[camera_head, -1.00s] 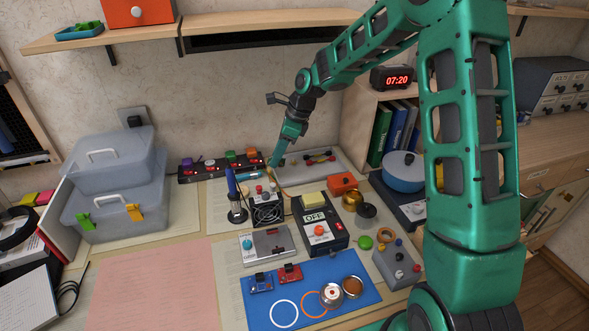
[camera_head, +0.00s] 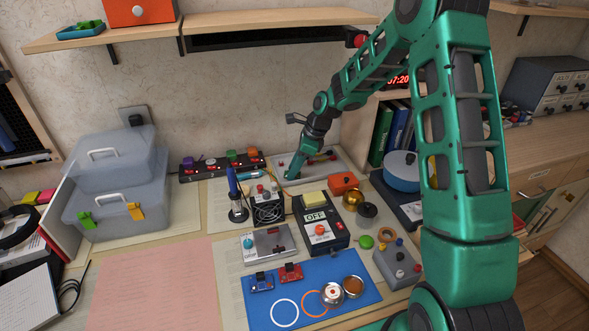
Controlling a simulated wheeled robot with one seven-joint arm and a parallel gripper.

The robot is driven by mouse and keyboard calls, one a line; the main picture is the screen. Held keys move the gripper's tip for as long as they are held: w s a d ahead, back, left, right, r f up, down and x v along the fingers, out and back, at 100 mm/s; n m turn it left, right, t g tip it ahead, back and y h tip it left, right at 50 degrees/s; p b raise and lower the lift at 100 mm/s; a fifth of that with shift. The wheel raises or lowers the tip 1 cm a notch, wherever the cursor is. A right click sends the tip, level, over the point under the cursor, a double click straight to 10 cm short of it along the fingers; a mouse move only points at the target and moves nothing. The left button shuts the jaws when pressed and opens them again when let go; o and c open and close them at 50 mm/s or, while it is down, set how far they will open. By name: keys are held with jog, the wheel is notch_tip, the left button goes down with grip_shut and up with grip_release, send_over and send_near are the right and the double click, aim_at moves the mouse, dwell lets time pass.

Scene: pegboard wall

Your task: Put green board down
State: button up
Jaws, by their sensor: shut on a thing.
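My gripper (camera_head: 290,177) points down at the back of the desk, by the left end of the shallow grey tray (camera_head: 345,171). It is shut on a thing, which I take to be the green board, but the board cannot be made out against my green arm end. I cannot tell whether it touches the tray. On the blue mat (camera_head: 342,268) at the front, a blue board (camera_head: 261,282) and a red board (camera_head: 290,272) lie side by side above a white circle and an orange circle.
A small fan (camera_head: 267,212), a soldering iron in its stand (camera_head: 236,205) and a dark meter marked OFF (camera_head: 320,228) stand in front of my gripper. A power strip (camera_head: 222,166) is left, an orange box (camera_head: 343,182) right. Two small metal pots stand on the mat.

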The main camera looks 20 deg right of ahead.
jog(key=o, duration=0.8)
jog(key=shift+f, duration=0.1)
jog(key=v, duration=0.6)
jog(key=shift+d+r, duration=0.15)
jog(key=shift+r, duration=0.2)
jog(key=s+d+r+n+h, duration=0.1)
jog(key=s+d+r+n, duration=0.25)
jog(key=s, duration=0.25)
jog(key=s+d+r+n+h, duration=0.2)
jog(key=s+d+r, duration=0.2)
jog(key=s+d, duration=0.15)
jog(key=s+d+r+n, duration=0.1)
jog(key=s+d+n, duration=0.1)
jog(key=s, duration=0.8)
jog(key=s+d+r+n+g, duration=0.1)
jog(key=s+n, duration=0.4)
jog(key=s, duration=0.6)
jog(key=s+d+r+n, duration=0.1)
jog(key=s+d+n, duration=0.2)
jog(key=s, duration=0.8)
jog(key=shift+s+d+r+n+g+h, duration=0.1)
jog(key=shift+d+r+n+g+h, duration=0.2)
jog(key=shift+d+g+h, duration=0.15)
